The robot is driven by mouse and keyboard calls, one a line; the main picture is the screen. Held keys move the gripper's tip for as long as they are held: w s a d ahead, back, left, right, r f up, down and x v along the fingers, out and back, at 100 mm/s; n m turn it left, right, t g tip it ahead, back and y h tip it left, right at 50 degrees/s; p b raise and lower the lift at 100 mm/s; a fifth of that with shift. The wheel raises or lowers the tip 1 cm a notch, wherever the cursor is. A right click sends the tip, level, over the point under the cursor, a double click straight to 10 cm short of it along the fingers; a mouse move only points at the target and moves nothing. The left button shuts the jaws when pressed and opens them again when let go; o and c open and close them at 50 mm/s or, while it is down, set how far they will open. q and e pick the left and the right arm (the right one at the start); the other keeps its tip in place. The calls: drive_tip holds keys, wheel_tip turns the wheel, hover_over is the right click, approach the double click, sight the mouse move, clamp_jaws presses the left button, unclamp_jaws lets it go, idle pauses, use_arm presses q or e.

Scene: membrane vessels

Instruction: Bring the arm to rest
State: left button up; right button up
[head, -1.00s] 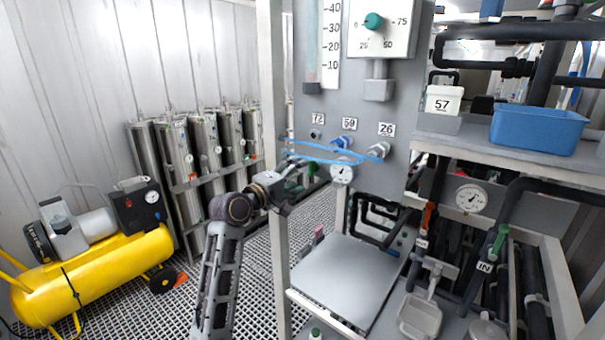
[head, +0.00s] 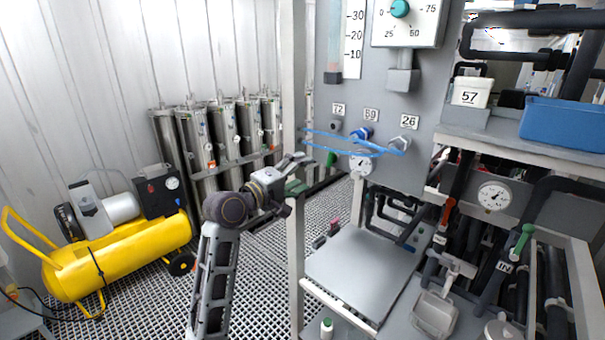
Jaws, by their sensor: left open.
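My left arm rises from the bottom of the head view, left of the middle. Its gripper (head: 296,176) points right and away, in front of the grey upright post of the rack. The fingers are apart, and I see nothing between them. A blue hose (head: 345,143) runs across the panel (head: 385,170) just beyond and above the fingertips; whether they touch it I cannot tell, but the gripper seems apart from it. My right gripper is not in view.
A yellow compressor (head: 120,258) stands on the grating at the left. Steel membrane vessels (head: 225,140) line the back wall. A bare grey plate (head: 360,270) lies right of the post. A shelf at the right holds a blue bin (head: 560,122) and a white container labelled 57 (head: 470,92).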

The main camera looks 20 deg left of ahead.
use_arm(q)
drive_tip(key=w+f+m+g+y+b, duration=0.1)
drive_tip(key=w+f+g, duration=0.15)
drive_tip(key=f, duration=1.35)
drive_tip(key=w+f+g+y, duration=0.2)
drive_tip(key=w+f, duration=0.2)
drive_tip(key=f, duration=1.1)
drive_tip(key=s+d+f+m+g+y+b, duration=0.15)
drive_tip(key=s+f, duration=0.35)
drive_tip(key=f, duration=1)
drive_tip(key=s+a+f+m+g, duration=0.15)
drive_tip(key=s+f, duration=0.35)
drive_tip(key=f, duration=1)
drive_tip(key=s+d+f+m+g, duration=0.1)
drive_tip(key=s+f+m+g, duration=0.4)
drive_tip(key=s+f, duration=1.6)
drive_tip(key=s+f+m+g, duration=0.1)
drive_tip(key=s+f, duration=0.3)
drive_tip(key=s, duration=0.6)
drive_tip(key=s+a+f+m+g+y+b, duration=0.1)
drive_tip(key=s+f, duration=0.4)
drive_tip(key=s, duration=0.5)
drive_tip(key=s+f+m+g, duration=0.1)
drive_tip(key=s+f+m, duration=0.2)
drive_tip(key=s, duration=0.7)
drive_tip(key=shift+s+a+f+m+y+b, duration=0.2)
drive_tip(key=shift+a+f+m+y+b, duration=0.15)
drive_tip(key=shift+f, duration=0.55)
